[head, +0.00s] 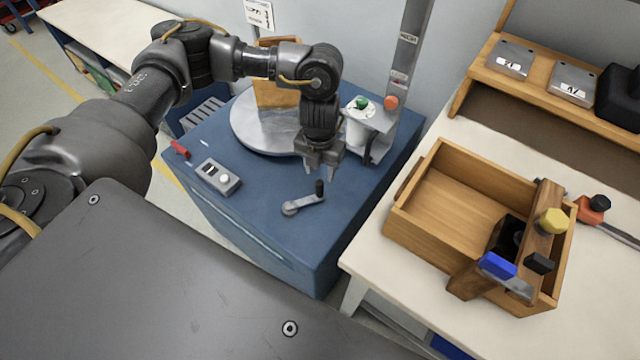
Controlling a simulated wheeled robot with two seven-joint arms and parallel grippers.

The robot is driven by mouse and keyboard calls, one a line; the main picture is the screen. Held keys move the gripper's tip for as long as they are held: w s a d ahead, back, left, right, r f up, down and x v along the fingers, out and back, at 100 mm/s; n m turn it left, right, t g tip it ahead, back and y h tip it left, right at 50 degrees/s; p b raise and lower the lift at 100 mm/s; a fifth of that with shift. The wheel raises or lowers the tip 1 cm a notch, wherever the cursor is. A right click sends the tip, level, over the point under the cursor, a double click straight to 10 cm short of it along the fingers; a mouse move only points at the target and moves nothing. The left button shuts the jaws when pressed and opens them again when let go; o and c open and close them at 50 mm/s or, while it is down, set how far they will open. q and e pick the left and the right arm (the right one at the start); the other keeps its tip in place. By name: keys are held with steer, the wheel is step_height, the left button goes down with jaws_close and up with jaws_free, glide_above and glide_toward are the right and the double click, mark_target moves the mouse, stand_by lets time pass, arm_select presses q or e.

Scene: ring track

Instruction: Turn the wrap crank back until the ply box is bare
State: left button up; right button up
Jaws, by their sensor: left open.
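The wrap crank (303,204) is a grey arm with an upright black knob (320,187), on top of the blue machine (245,205). The ply box (277,94) stands on the round grey turntable (243,124), partly hidden behind my left arm. Whether film is on it is hard to tell; its visible face looks brown. My left gripper (322,168) points down just above and behind the crank knob. It is open, with nothing seen between its fingers. My right gripper is out of view.
A grey mast (401,65) with a white roll (357,127) rises behind the crank. A switch box (218,177) and red lever (180,149) sit to the left. On the right, a bench (373,255) holds a wooden crate (421,240) with tools.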

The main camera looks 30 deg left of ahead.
mark_target(320, 182)
arm_select(q)
step_height(320, 182, down, 7)
steer(key=shift+b, duration=0.55)
jaws_close()
